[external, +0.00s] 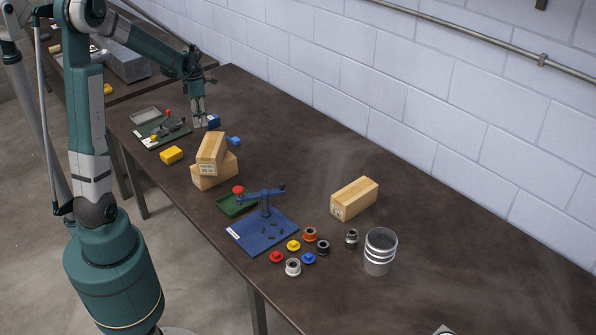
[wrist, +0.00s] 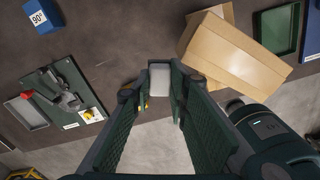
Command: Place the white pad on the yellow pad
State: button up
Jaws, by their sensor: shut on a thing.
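My gripper (external: 199,124) hangs above the far left part of the table. In the wrist view its fingers (wrist: 159,82) are shut on the white pad (wrist: 159,79), a pale rectangular piece. Two yellow things are nearby, and I cannot tell which is the yellow pad. A yellow block (external: 171,155) lies near the front edge, left of the wooden blocks. In the wrist view it is mostly hidden behind a finger. A small yellow piece (wrist: 88,114) sits on the green clamp plate (wrist: 68,78), away from my gripper.
Stacked wooden blocks (external: 210,154) stand near the front edge. Blue blocks (external: 234,141) lie close to my gripper. A blue clamp plate (external: 262,233), several coloured discs and a clear cylinder (external: 379,252) lie toward the right. The table is clear along the wall.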

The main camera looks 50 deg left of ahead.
jog(key=s+a+n, duration=0.4)
jog(key=s+a, duration=0.7)
jog(key=a, duration=0.2)
send_over(171, 152)
jog(key=shift+a+f, duration=0.1)
jog(key=shift+f, duration=2.4)
jog(key=shift+f, duration=2.95)
jog(key=shift+f, duration=0.1)
jog(key=shift+f, duration=1.95)
jog(key=shift+f, duration=0.2)
